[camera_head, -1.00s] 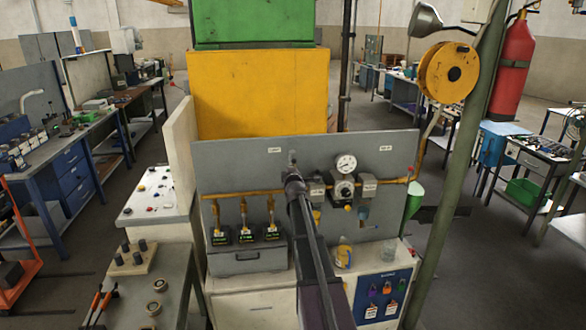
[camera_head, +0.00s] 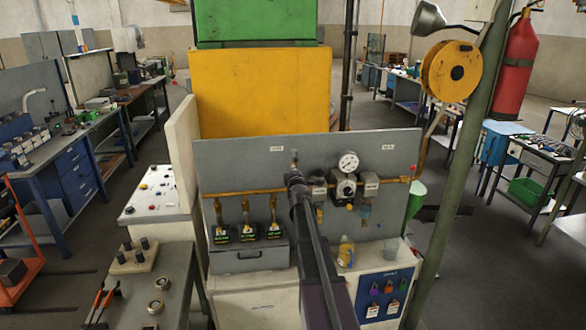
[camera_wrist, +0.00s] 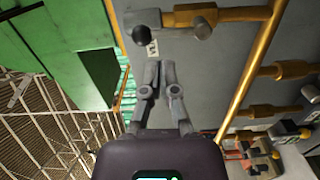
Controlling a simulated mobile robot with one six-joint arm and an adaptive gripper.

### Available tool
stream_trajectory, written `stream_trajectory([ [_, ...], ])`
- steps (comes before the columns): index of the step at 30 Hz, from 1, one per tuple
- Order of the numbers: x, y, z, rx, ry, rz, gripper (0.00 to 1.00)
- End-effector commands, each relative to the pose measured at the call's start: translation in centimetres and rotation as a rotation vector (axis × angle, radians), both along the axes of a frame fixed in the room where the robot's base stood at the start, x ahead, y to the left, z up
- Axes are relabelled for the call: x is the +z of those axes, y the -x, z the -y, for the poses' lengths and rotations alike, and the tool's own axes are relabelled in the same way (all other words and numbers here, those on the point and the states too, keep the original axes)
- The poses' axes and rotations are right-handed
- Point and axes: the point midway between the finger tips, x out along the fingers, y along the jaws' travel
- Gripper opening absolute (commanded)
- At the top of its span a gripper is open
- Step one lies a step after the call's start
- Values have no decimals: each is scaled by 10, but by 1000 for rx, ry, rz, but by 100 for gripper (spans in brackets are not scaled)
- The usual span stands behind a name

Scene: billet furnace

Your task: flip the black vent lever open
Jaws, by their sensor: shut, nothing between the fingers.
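In the wrist view, a dark rounded knob on a grey fitting (camera_wrist: 201,26) stands out from the grey panel at the top; it may be the vent lever, but I cannot tell for sure. My gripper (camera_wrist: 161,66) is shut and empty, its fingertips apart from the knob, below and left of it in the picture. In the head view, a small dark fitting (camera_head: 294,157) shows on the panel (camera_head: 240,170) just above the end of my arm. My arm hides most of what lies behind it there, and my fingers are hard to make out.
A brass pipe (camera_head: 235,193) runs across the panel, with a round gauge (camera_head: 348,162) and regulator to the right. Three brass valves over black bases (camera_head: 247,233) hang at the left. A yellow bottle (camera_head: 346,251) stands below. A yellow furnace block (camera_head: 260,95) rises behind.

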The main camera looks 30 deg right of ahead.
Motion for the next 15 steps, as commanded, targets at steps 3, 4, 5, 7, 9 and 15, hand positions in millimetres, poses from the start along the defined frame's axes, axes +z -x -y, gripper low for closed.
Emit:
stream_trajectory([
  [3,0,21,-10,0,0,0,0],
  [4,0,25,-12,0,1,0,0],
  [5,0,30,-14,0,2,-1,0],
  [7,0,41,-19,0,0,-1,0],
  [9,0,51,-24,0,0,-1,0],
  [15,0,72,-34,-1,0,-1,0],
])
